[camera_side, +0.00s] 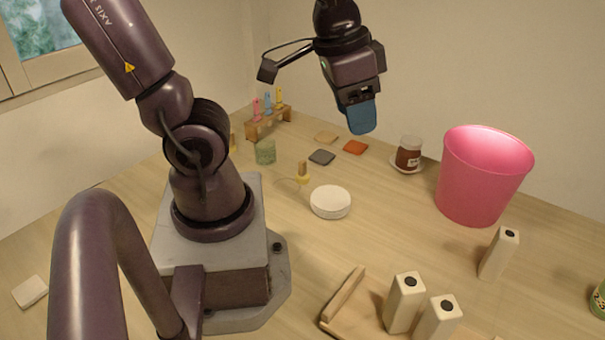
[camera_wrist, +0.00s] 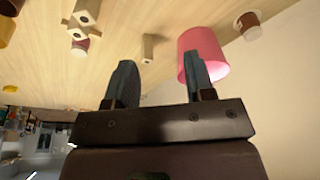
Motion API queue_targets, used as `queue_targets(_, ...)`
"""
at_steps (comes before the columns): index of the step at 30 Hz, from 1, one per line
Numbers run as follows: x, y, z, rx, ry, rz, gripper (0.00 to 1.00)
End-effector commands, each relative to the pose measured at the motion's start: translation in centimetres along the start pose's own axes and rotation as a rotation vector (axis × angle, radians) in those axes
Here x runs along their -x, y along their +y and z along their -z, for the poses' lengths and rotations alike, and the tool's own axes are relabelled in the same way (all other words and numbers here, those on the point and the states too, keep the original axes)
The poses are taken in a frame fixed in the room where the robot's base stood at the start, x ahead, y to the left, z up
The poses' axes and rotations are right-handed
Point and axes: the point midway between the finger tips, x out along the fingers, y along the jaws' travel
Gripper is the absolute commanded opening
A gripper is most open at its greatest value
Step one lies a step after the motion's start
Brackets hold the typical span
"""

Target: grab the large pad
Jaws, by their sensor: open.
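A thick round white pad (camera_side: 330,202) lies flat on the table in the side view, in front of my arm's base and to its right. It is the largest pad-like thing there; smaller flat squares lie behind it: a grey one (camera_side: 322,157), an orange one (camera_side: 356,147) and a tan one (camera_side: 326,137). My gripper (camera_side: 360,118) is high above the table, behind the round pad and to its right, apart from it. In the wrist view my gripper (camera_wrist: 160,78) has its two fingers spread with nothing between them. I cannot make out the round pad in the wrist view.
A pink bucket (camera_side: 480,178) stands at the right, with a brown jar (camera_side: 409,153) on a saucer behind it. Pale bottle-like blocks (camera_side: 497,253) and a wooden tray (camera_side: 345,300) are in front. A rack (camera_side: 268,122) and green jar (camera_side: 265,152) stand behind. A white square (camera_side: 30,291) lies far left.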

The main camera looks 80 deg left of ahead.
Motion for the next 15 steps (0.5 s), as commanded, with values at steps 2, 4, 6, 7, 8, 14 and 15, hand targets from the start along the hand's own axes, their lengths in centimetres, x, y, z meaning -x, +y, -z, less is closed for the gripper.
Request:
queue_targets(2, -2.3, -0.8, 0.5, -0.004, -0.118, 0.023, 0.49)
queue_targets(4, -4.0, -1.7, 0.7, -0.019, -0.21, 0.047, 0.49)
queue_targets(6, -5.8, -2.6, 0.9, -0.043, -0.302, 0.075, 0.49)
queue_targets(7, -6.7, -3.1, 1.0, -0.054, -0.341, 0.086, 0.49)
queue_targets(8, -7.5, -3.6, 1.0, -0.069, -0.381, 0.099, 0.49)
queue_targets(14, -12.9, -7.0, 0.3, -0.185, -0.656, 0.18, 0.49)
queue_targets(15, -14.0, -7.8, 0.1, -0.216, -0.711, 0.196, 0.49)
